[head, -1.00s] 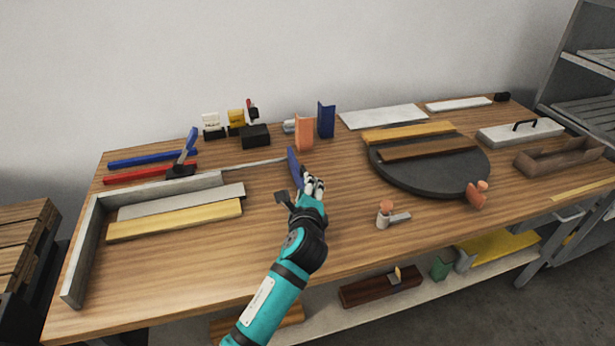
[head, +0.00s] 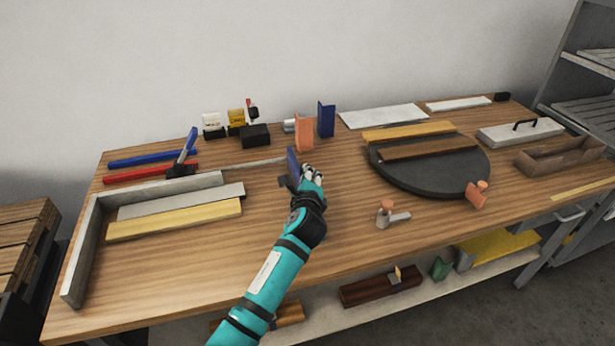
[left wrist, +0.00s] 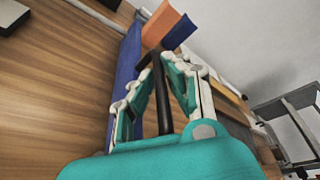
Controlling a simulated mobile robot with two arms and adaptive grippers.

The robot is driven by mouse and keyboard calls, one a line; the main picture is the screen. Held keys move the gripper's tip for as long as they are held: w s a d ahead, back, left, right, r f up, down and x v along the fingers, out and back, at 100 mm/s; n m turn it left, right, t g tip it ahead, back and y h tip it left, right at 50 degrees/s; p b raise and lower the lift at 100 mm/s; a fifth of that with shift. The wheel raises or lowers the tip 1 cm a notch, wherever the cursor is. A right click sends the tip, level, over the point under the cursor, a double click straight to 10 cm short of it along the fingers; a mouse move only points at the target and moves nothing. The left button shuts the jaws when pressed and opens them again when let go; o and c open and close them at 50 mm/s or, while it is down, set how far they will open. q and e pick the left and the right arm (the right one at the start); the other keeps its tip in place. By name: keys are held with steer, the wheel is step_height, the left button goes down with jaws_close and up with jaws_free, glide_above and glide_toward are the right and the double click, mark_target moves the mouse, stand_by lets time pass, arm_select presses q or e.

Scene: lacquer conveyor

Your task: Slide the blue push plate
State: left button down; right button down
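The blue push plate (head: 293,165) stands upright on the table at the end of a thin grey rod. In the left wrist view the plate (left wrist: 124,75) is left of my fingers, and its black handle (left wrist: 161,95) runs between them. My left gripper (head: 311,172) is at the plate's right side. In the left wrist view its fingertips (left wrist: 158,68) slant inward and close on the handle from both sides. The gripper hides the plate's lower part in the head view. My right gripper is in neither view.
A grey L-shaped fence (head: 85,235) with grey and yellow strips lies left. Orange (head: 304,132) and dark blue (head: 326,120) upright pieces stand behind the plate. A dark round turntable (head: 430,175) and a small clamp (head: 388,214) are right. The front middle table is bare.

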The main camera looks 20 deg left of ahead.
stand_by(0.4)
arm_select(q)
steer(key=s+a+p, duration=0.8)
steer(key=s+a, duration=0.3)
steer(key=a, duration=0.5)
steer(key=shift+s+a+p, duration=0.15)
steer(key=shift+a+p, duration=0.2)
steer(key=shift+f, duration=0.1)
steer(key=c, duration=1.4)
jaws_free()
steer(key=shift+s, duration=0.1)
steer(key=v, duration=1.2)
